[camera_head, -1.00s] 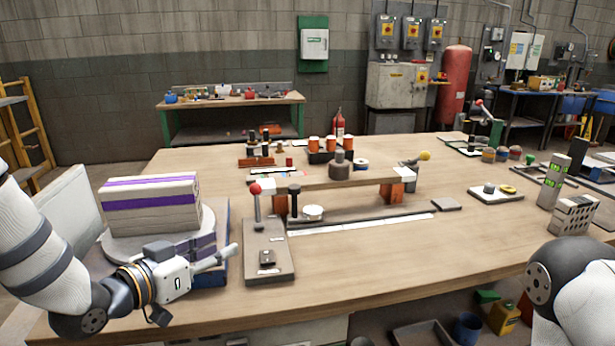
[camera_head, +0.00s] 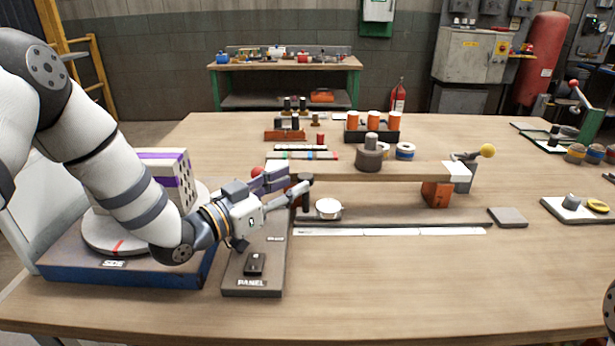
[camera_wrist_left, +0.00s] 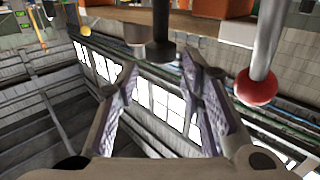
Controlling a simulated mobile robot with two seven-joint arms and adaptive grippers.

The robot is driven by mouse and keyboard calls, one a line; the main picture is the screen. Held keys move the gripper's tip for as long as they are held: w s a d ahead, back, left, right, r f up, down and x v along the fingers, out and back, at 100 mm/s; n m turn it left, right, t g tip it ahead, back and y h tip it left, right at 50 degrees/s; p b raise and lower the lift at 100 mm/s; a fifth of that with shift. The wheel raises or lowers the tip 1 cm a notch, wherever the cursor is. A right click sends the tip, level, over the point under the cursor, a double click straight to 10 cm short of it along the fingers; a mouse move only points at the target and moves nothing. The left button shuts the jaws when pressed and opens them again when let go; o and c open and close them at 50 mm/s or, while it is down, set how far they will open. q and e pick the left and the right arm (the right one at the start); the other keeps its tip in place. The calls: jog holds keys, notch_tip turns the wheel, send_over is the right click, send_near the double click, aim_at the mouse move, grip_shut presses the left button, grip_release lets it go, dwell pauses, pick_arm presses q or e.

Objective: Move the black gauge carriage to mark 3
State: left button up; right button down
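The black gauge carriage (camera_head: 330,217), with a round white dial (camera_head: 328,206) on top, sits near the left end of a dark rail. A white scale strip (camera_head: 390,231) runs in front of the rail; its marks are too small to read. A black upright handle (camera_head: 304,198) stands just left of the dial and shows in the left wrist view (camera_wrist_left: 161,48). My left gripper (camera_head: 297,180) is beside this handle; its fingers are apart and empty in the left wrist view (camera_wrist_left: 160,62), with the handle beyond them. My right gripper is out of view.
A red-ball lever (camera_wrist_left: 256,86) stands close to my left gripper on the grey panel base (camera_head: 255,275). A wooden beam (camera_head: 400,171) on orange blocks (camera_head: 436,194) spans behind the rail, with a dark weight (camera_head: 369,158) on it. The table's front middle is clear.

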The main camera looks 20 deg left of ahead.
aim_at(305, 175)
pick_arm(q)
jog(key=x, duration=0.4)
jog(key=shift+w+d+f, duration=0.15)
jog(key=shift+w+f, duration=0.05)
jog(key=shift+w, duration=0.1)
jog(key=shift+w+r, duration=0.15)
jog(key=shift+r, duration=0.05)
